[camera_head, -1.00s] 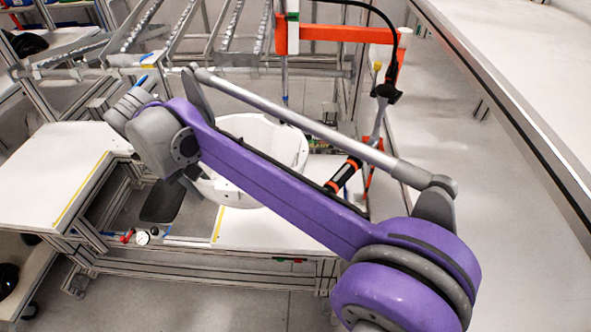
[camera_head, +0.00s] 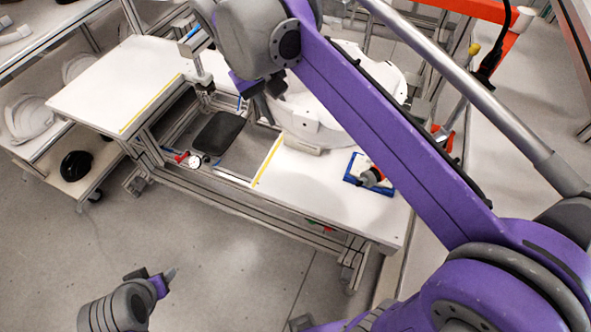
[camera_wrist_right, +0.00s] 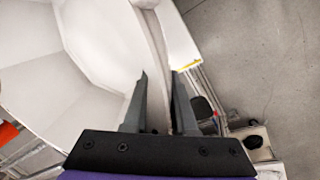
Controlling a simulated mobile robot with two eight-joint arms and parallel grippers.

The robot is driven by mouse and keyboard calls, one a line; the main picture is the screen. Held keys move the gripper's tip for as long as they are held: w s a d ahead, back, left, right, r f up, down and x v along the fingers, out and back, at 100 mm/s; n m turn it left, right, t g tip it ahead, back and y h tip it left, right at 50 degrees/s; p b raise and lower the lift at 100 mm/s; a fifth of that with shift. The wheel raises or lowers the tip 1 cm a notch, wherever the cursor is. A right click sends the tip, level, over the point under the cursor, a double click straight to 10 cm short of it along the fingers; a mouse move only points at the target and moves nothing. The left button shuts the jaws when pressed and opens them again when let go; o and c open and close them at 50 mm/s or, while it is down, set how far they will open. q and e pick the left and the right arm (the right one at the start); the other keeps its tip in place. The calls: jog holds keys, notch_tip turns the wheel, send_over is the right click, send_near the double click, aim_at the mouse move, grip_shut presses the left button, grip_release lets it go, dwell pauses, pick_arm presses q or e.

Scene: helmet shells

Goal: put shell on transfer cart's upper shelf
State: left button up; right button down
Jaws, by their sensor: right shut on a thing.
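The white shell (camera_head: 305,122) is at the workbench (camera_head: 325,190), partly hidden behind my right arm in the head view. My right gripper (camera_head: 268,98) is at its near left side. In the right wrist view, the two fingers (camera_wrist_right: 160,108) are shut on the shell's wall (camera_wrist_right: 110,45). I cannot tell whether the shell touches the bench. My left gripper (camera_head: 165,280) is low over the floor at the bottom left, away from the shell; its opening is unclear. A shelved cart (camera_head: 40,58) stands at the upper left and may be the transfer cart.
A white side table (camera_head: 120,85) with a yellow line adjoins the bench. White shells (camera_head: 28,118) and a black one (camera_head: 76,165) are on lower shelving at left. A blue tray with a tool (camera_head: 368,175) lies on the bench. The floor (camera_head: 200,255) in front is clear.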

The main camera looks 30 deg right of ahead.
pick_arm(q)
jog(key=shift+s+f+b, duration=0.3)
jog(key=shift+f+b, duration=0.15)
jog(key=shift+f, duration=0.25)
jog(key=shift+s+f+b, duration=0.25)
jog(key=shift+f+b, duration=0.2)
jog(key=shift+f, duration=0.2)
pick_arm(e)
jog(key=shift+d+f, duration=0.1)
jog(key=shift+f, duration=12.95)
jog(key=shift+f, duration=0.15)
jog(key=c, duration=0.7)
grip_release()
jog(key=shift+s, duration=0.1)
pick_arm(q)
jog(key=shift+s+f, duration=0.1)
jog(key=shift+f, duration=0.05)
